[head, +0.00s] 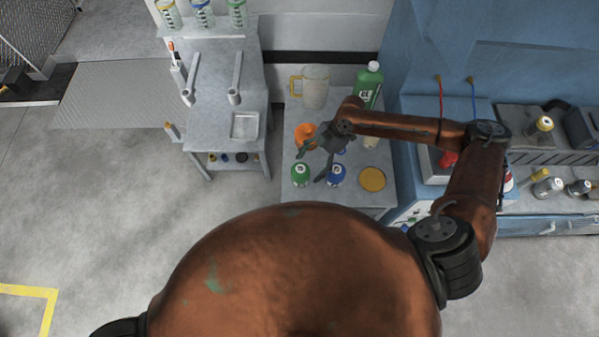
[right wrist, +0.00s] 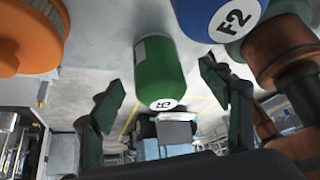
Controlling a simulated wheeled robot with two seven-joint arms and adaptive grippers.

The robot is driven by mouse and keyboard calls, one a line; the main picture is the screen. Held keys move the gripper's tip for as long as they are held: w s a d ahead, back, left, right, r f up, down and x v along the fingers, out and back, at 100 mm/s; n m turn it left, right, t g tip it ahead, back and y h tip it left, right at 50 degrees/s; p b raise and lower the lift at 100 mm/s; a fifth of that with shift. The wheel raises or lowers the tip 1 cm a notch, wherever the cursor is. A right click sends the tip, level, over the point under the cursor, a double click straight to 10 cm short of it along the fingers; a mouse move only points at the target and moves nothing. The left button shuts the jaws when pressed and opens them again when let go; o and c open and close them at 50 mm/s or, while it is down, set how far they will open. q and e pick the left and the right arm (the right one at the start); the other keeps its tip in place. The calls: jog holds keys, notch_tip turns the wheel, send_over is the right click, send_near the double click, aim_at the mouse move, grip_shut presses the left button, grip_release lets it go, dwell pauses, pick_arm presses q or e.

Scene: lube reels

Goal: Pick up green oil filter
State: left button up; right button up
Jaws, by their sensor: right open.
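The green oil filter (head: 300,175) stands on the grey table (head: 295,195), near its front left. My right gripper (head: 311,166) is above the table beside it, with its fingers spread and nothing between them in contact. In the right wrist view the green filter (right wrist: 160,72) shows between the two open fingers, beyond the tips, with a white label on its end. A blue filter (head: 336,175) stands just right of the green one; it also shows in the right wrist view (right wrist: 215,18). My left gripper is not in view.
An orange cap-like part (head: 305,132) is behind the green filter. A yellow-orange disc (head: 373,180) lies to the right. A clear jug (head: 315,88) and a green bottle (head: 369,82) stand at the back. A grey bench (head: 222,130) is to the left.

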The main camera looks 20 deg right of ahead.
jog(key=x, duration=0.6)
jog(key=shift+w+a+f+p, duration=0.15)
jog(key=shift+a+p, duration=0.15)
jog(key=shift+p, duration=0.05)
jog(key=shift+c, duration=0.6)
jog(key=c, duration=1.4)
